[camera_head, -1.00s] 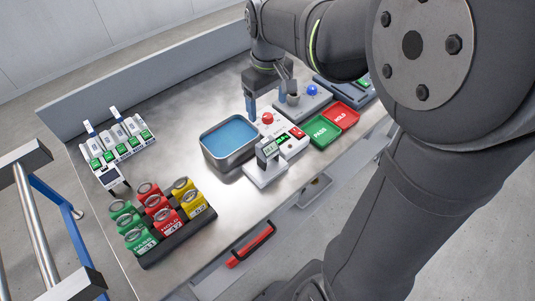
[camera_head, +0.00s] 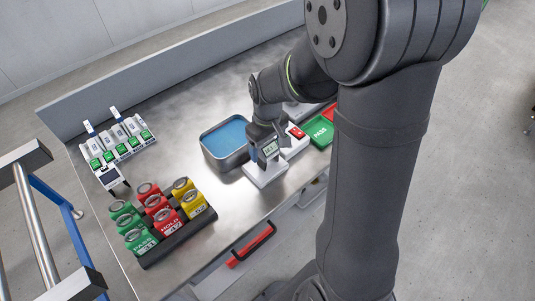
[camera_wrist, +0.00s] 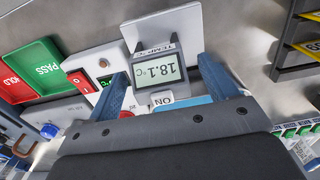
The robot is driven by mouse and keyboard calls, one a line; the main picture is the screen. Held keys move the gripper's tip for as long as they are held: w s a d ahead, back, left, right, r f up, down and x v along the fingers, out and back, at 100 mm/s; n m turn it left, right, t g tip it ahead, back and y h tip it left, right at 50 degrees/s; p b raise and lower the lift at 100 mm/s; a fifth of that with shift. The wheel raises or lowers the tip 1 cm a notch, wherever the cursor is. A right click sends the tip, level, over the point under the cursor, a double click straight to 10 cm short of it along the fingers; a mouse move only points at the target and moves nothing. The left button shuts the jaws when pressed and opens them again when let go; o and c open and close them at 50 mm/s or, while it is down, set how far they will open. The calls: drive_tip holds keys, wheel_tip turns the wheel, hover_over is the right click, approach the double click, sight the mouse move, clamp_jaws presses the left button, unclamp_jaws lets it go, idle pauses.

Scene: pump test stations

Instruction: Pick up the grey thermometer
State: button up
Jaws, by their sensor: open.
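The grey thermometer (camera_wrist: 160,72) has a display reading 18.1 °C and stands on a white base (camera_wrist: 183,28) in the wrist view. In the head view the thermometer (camera_head: 268,151) stands in front of the blue-water tray. My gripper (camera_wrist: 168,75) is open, with one blue fingertip on each side of the thermometer.
A metal tray of blue water (camera_head: 226,138) lies just behind. A red and white switch box (camera_head: 294,137) and a green PASS tray (camera_head: 320,132) stand to the right. A rack of green, red and yellow tags (camera_head: 175,237) is at front left. Bare table lies between.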

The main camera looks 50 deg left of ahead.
drive_tip(key=shift+f, duration=0.9)
drive_tip(key=shift+c, duration=0.2)
drive_tip(key=c, duration=1.2)
drive_tip(key=shift+o, duration=0.2)
